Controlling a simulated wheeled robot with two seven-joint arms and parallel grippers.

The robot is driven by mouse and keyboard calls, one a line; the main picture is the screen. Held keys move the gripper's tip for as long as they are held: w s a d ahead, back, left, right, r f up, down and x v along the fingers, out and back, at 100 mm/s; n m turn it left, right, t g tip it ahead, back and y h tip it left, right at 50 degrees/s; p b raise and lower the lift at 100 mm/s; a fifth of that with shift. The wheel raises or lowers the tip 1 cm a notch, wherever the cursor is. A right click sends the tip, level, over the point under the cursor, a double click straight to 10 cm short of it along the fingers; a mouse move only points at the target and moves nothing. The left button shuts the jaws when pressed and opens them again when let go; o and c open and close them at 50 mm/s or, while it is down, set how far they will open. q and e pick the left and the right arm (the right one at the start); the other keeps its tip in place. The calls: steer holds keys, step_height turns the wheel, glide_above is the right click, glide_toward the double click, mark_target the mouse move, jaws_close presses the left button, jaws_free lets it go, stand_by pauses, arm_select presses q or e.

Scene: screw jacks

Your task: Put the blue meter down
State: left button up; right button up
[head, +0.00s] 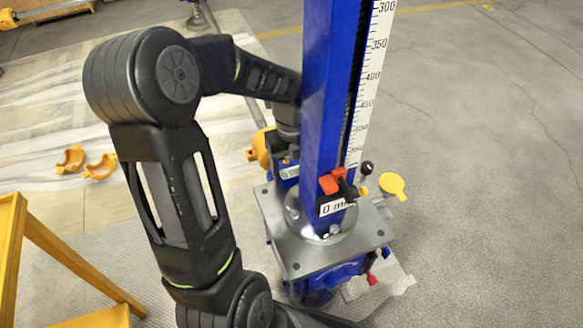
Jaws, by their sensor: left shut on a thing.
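The blue meter (290,172) shows as a small blue body with a pale label, just left of the jack's blue column and close above its grey top plate. I cannot tell whether it touches the plate. My left gripper (287,156) is above the meter, pointing down and shut on it; the fingers are mostly hidden. The jack's tall blue column (325,100) carries a white scale and hides part of my left wrist. My right gripper is not in view.
Two orange brackets (99,168) lie on the floor at left. A yellow stand (60,250) is at lower left. The concrete floor at right is clear.

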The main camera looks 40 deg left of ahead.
mark_target(291, 170)
arm_select(q)
steer(key=shift+f, duration=0.2)
steer(key=o, duration=1.7)
steer(key=shift+r, duration=0.15)
steer(key=shift+r+p, duration=2.05)
steer(key=shift+r, duration=4.05)
